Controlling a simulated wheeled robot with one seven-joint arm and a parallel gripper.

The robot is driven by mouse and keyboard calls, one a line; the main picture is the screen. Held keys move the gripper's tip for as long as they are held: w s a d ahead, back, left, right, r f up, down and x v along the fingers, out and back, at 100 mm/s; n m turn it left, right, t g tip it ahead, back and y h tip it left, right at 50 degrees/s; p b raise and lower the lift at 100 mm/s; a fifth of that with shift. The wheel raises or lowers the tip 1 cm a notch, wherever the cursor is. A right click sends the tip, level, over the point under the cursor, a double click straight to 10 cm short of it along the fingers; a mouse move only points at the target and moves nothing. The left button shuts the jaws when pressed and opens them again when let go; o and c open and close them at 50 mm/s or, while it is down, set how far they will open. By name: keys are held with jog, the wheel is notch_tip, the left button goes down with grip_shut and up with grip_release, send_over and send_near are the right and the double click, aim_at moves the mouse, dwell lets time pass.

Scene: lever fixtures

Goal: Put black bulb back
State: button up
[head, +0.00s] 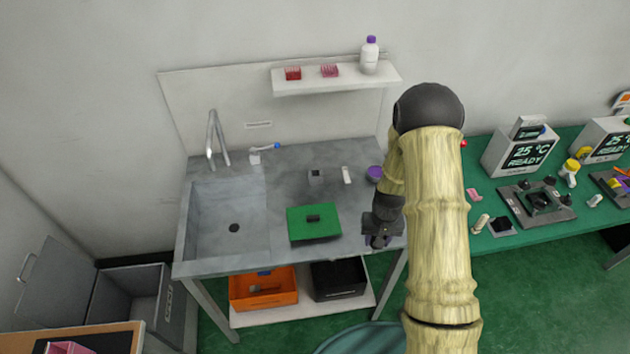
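A small black object (313,217) lies on a green mat or board (313,233) at the front middle of the steel sink table. It may be the black bulb, but it is too small to be sure. A small grey block with a dark top (316,176) stands behind the board. My gripper (378,241) hangs near the table's right front edge, to the right of the green board and apart from it. Its fingers are dark and small, and whether they are open or shut is unclear. I see nothing clearly held.
A sink basin (228,217) with a faucet fills the table's left. A white piece (347,175) and a purple cup (374,173) stand at the back right. A shelf (335,84) hangs above. A green bench (522,238) with instruments is on the right.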

jog(key=shift+d+f, duration=0.2)
jog(key=shift+d, duration=0.3)
jog(key=shift+d+f, duration=0.2)
jog(key=shift+d, duration=0.25)
jog(key=f+b, duration=0.2)
jog(key=shift+s+a+f+b, duration=0.1)
jog(key=shift+a+f+b, duration=0.05)
jog(key=shift+a+b, duration=0.15)
jog(key=shift+f+b, duration=0.85)
jog(key=shift+b, duration=0.05)
